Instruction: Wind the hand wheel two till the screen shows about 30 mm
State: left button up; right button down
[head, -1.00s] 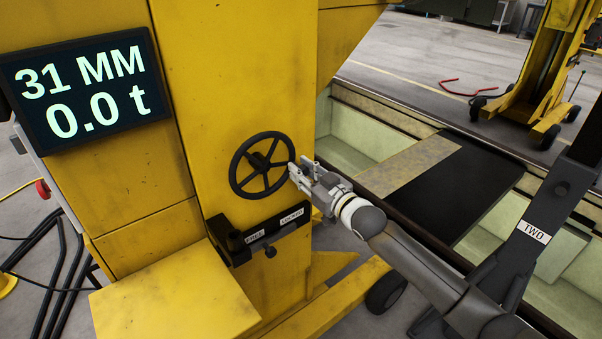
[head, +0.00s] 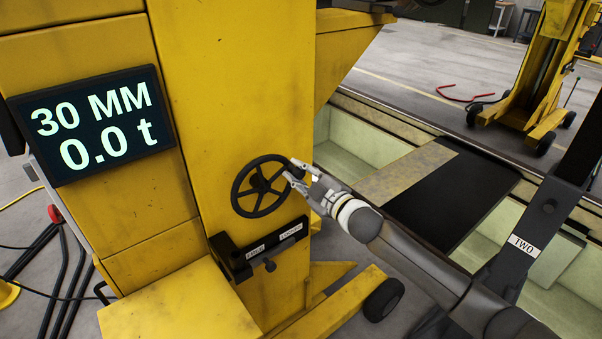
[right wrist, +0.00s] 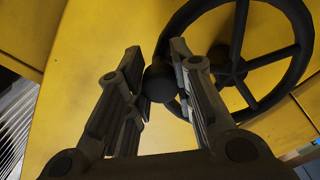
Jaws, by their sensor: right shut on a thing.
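The black hand wheel (head: 262,186) is on the yellow column in the head view. The screen (head: 92,124) reads 30 MM and 0.0 t. My right gripper (head: 294,174) is at the upper right of the wheel's rim. In the right wrist view, the fingers of my right gripper (right wrist: 157,62) are shut on the wheel's dark round knob (right wrist: 158,84), with the rim of the hand wheel (right wrist: 308,45) to the right. My left gripper is not in view.
A black lock bar (head: 262,252) with FREE and LOCKED labels and a small knob sits just below the wheel. A yellow ledge (head: 178,305) juts out at the lower left. An open pit (head: 405,180) lies to the right. Another yellow lifting jack (head: 540,90) stands behind.

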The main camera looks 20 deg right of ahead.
jog(key=shift+r, duration=0.15)
dwell(0.4)
jog(key=c, duration=1.2)
grip_release()
jog(key=shift+a, duration=0.1)
jog(key=shift+c, duration=0.2)
jog(key=v, duration=1.2)
